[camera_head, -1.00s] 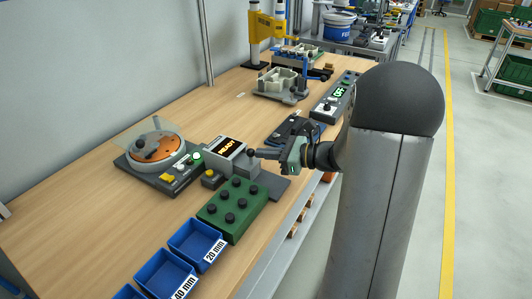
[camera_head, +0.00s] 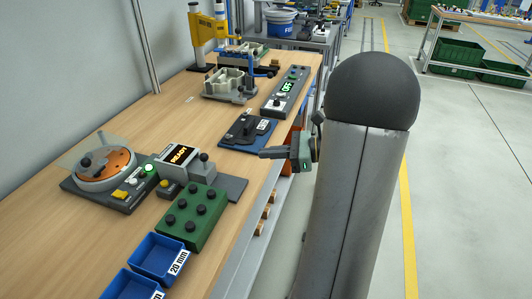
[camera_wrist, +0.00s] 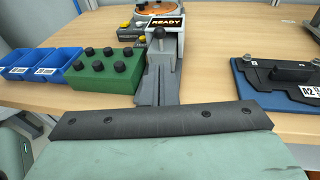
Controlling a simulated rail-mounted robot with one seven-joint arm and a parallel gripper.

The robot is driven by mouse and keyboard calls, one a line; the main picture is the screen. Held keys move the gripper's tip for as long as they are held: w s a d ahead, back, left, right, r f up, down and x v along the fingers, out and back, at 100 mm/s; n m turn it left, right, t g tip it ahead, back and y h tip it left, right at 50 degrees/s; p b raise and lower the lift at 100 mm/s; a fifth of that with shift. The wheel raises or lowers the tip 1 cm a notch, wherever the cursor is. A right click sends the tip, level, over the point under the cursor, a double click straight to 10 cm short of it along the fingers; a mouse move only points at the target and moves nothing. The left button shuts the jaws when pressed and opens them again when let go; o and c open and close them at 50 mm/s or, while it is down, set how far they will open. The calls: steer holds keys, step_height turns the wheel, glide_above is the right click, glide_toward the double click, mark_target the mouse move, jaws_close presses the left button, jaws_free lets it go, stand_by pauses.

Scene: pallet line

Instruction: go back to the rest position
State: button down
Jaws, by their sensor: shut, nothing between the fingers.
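My gripper (camera_head: 268,154) shows in the head view at the bench's right edge, right of the READY device and in front of the blue-based fixture. Its dark fingers point left and are shut with nothing between them. In the wrist view a dark bar and a green housing, parts of my gripper, fill the bottom. The wooden bench (camera_head: 122,130) lies beyond them. The grey device with the READY display (camera_head: 181,154) stands on the bench and also shows in the wrist view (camera_wrist: 165,24).
A green block (camera_head: 192,217) with black knobs and blue bins (camera_head: 157,257) stand front left. A blue-based fixture (camera_head: 248,130) and a control box reading OFF (camera_head: 287,89) lie along the right edge. A round orange-disc device (camera_head: 105,167) sits left. Right of my arm is open floor.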

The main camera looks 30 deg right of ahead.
stand_by(0.3)
steer(key=s+a+f+n+g+h+p, duration=0.1)
steer(key=s+a+n+g, duration=0.25)
steer(key=a+n, duration=0.2)
steer(key=s+a+n+g+h, duration=0.2)
steer(key=s+a+n+g, duration=0.15)
steer(key=a, duration=0.35)
steer(key=s+a+f+n+g+h+p, duration=0.1)
steer(key=s+a+n+g, duration=0.25)
steer(key=a+n, duration=0.2)
steer(key=s+a+f+n+h+p, duration=0.1)
steer(key=s+n+h, duration=0.6)
steer(key=n, duration=0.5)
steer(key=shift+t+h, duration=0.35)
steer(key=shift+h, duration=0.15)
